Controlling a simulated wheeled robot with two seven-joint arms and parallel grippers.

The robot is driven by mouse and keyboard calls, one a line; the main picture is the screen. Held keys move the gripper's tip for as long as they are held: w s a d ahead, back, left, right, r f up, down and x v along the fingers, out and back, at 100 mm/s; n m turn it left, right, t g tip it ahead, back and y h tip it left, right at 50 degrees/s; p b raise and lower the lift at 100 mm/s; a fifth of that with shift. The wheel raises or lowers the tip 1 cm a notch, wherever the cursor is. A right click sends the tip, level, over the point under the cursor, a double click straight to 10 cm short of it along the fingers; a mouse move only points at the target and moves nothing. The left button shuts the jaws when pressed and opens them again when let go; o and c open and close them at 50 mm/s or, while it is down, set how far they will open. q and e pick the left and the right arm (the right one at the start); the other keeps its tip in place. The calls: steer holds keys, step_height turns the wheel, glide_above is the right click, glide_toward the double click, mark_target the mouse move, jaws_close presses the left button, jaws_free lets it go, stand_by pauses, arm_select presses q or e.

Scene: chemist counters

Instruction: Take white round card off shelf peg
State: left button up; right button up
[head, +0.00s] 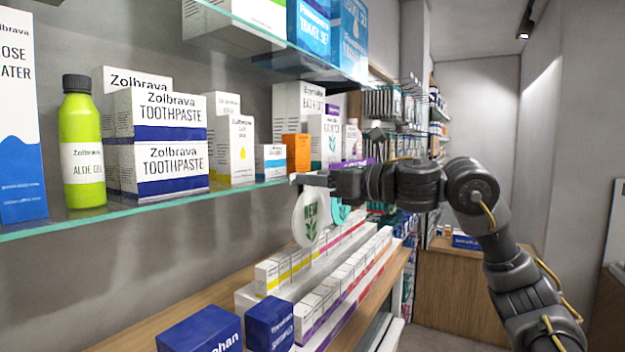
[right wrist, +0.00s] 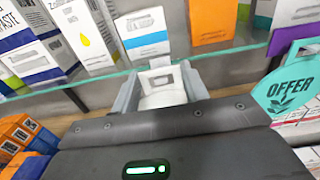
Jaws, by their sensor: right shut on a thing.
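The white round card (head: 308,218), with green "NEW" lettering and a leaf mark, hangs upright just below the front edge of the glass shelf (head: 150,211). My right gripper (head: 302,179) is at the card's top, at the shelf edge. In the right wrist view, the right gripper (right wrist: 163,92) has its two fingers on either side of the card's white upper part (right wrist: 163,98), shut on it. A slotted white tab (right wrist: 160,77) shows at the shelf edge; I cannot tell whether the card is still on its peg. My left gripper is not in view.
A teal "OFFER" card (right wrist: 292,88) hangs close to the right of the gripper. Boxes, including an orange one (head: 298,154), stand on the shelf just behind. A lower shelf holds rows of small cartons (head: 300,262). Free aisle space lies right.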

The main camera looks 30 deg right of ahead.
steer(key=shift+v, duration=1.15)
steer(key=shift+d, duration=0.1)
